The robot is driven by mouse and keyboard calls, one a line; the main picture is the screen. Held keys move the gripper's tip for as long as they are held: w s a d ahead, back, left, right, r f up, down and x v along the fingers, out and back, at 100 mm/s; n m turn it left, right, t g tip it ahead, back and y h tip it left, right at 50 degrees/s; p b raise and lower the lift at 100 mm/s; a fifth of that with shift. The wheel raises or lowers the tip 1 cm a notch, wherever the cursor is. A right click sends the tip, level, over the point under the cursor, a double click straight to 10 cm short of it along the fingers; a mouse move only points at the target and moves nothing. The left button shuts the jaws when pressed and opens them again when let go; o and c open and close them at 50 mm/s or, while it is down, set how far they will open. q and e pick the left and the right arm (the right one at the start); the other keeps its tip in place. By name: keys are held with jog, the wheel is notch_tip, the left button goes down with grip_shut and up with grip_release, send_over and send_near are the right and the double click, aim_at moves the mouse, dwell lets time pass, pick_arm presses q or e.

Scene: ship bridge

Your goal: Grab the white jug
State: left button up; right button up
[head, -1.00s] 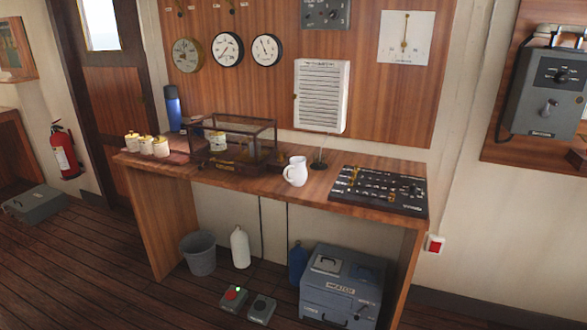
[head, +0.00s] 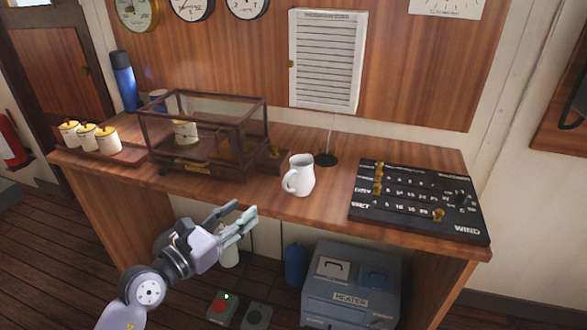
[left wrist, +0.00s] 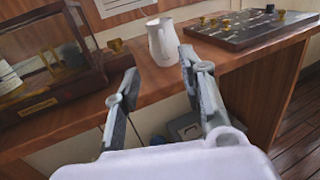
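The white jug (head: 301,175) stands upright on the wooden desk (head: 330,207) near its front edge, with its handle toward the lower left in the head view. My left gripper (head: 243,217) is in front of the desk, below and to the left of the jug, apart from it. In the left wrist view the jug (left wrist: 163,42) shows beyond and between the two spread fingers of the left gripper (left wrist: 160,85), which is open and empty. My right gripper is not in view.
A glass display case (head: 203,137) stands left of the jug. A black switch panel (head: 420,200) lies to the right. A grey heater box (head: 350,287) sits under the desk.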

pick_arm(q)
send_near(285, 178)
jog(key=x, duration=0.5)
jog(key=shift+w+d+r+p, duration=0.2)
jog(key=shift+d+p, duration=0.1)
jog(key=shift+d, duration=0.1)
jog(key=x, duration=0.5)
jog(key=shift+w+a+f+b, duration=0.1)
jog(key=shift+f+b, duration=0.15)
jog(key=shift+b, duration=0.1)
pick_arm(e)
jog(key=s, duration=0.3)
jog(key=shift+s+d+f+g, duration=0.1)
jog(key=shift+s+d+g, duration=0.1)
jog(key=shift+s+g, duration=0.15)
pick_arm(q)
jog(key=shift+c, duration=0.6)
jog(key=c, duration=0.7)
grip_shut()
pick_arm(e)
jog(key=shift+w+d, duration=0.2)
